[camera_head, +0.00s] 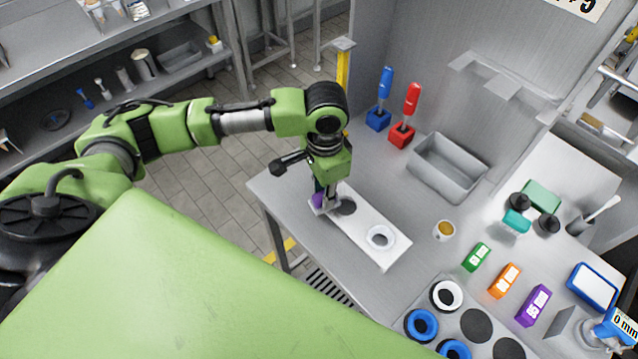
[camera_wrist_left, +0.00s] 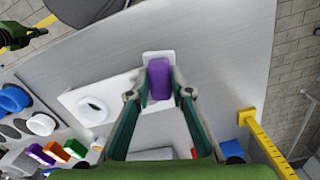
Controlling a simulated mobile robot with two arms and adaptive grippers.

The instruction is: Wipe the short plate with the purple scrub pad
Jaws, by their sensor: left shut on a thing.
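My left gripper (camera_head: 324,203) points down over the left end of a white board (camera_head: 362,238) on the steel table. It is shut on the purple scrub pad (camera_wrist_left: 160,80), which sits between its fingers. The pad shows partly in the head view (camera_head: 317,200). In the wrist view, a small white piece (camera_wrist_left: 152,56) shows around the pad; whether the pad touches it or is above it cannot be told. Which piece is the short plate is unclear.
Blue (camera_head: 378,119) and red (camera_head: 402,136) holders with handled tools stand at the back, beside a grey bin (camera_head: 447,166). A small cup (camera_head: 444,230) and green, orange and purple (camera_head: 534,305) blocks lie right of the board. A rack with rings (camera_head: 447,294) is in front.

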